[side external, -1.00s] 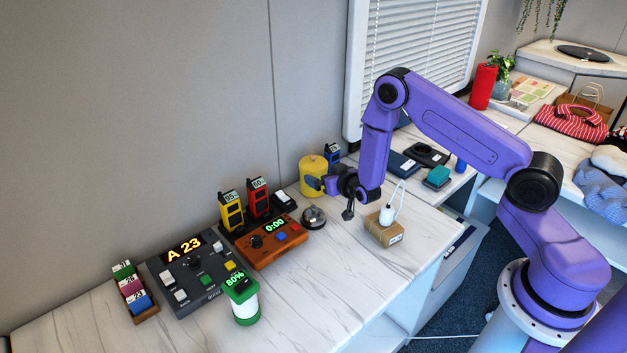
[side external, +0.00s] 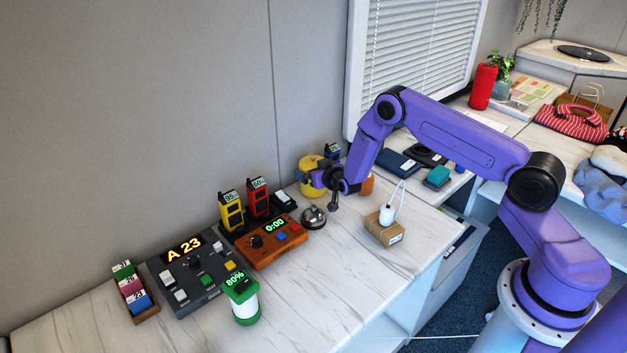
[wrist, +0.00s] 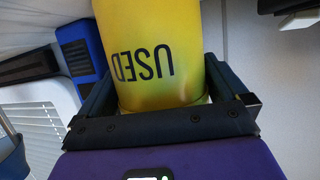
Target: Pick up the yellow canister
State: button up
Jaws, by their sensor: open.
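The yellow canister (side external: 310,178) stands on the white marbled counter near the wall, partly hidden by my gripper in the side view. In the wrist view the canister (wrist: 150,60) fills the middle, with the dark word "USED" upside down on its side. My gripper (side external: 318,183) is at the canister. In the wrist view its dark fingers (wrist: 160,92) are open, one on each side of the canister's body. I cannot tell whether either finger touches it.
A silver bell (side external: 313,216) stands close in front of the canister. A blue device (side external: 332,151) is right behind it, and an orange object (side external: 367,185) shows beside my wrist. A cardboard box (side external: 384,229) with a white plug stands to the right.

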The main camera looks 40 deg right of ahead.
jog(key=c, duration=0.8)
jog(key=shift+w+r, duration=0.1)
